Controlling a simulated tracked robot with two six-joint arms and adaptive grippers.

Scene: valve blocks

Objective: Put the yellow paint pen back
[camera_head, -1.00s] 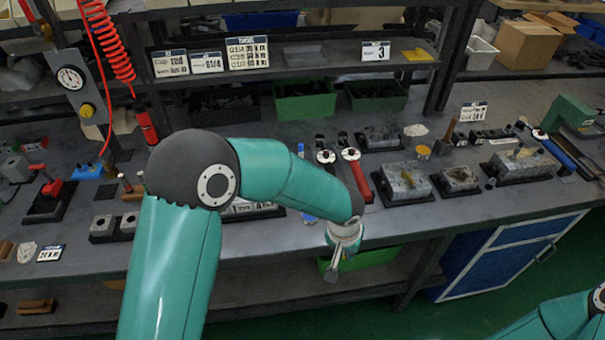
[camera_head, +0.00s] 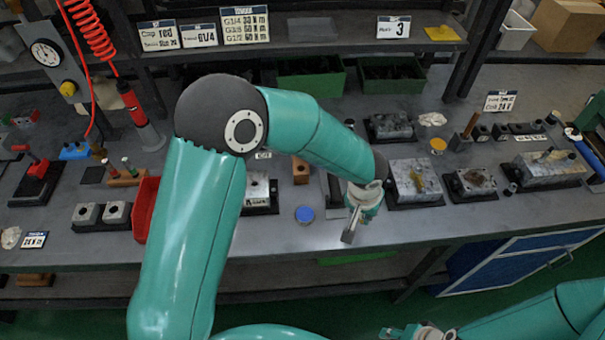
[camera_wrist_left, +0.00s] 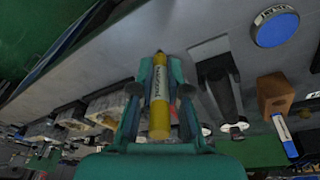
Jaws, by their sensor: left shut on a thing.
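The yellow paint pen (camera_wrist_left: 159,98) shows in the left wrist view, with dark lettering on a pale band. My left gripper (camera_wrist_left: 161,78) is shut on it, one finger on each side, and the pen lies lengthwise between the fingers. In the head view my left gripper (camera_head: 352,226) is over the front part of the bench; the pen cannot be made out there. My right gripper (camera_head: 405,332) is at the bottom edge, away from the bench; its jaws are too small and cut off to judge.
A blue round lid (camera_head: 304,214) and a wooden block (camera_head: 300,170) lie left of my left gripper. Grey valve blocks (camera_head: 414,180) on black trays stand to its right. A red bin (camera_head: 146,208) is partly behind my left arm. The bench front near the gripper is fairly clear.

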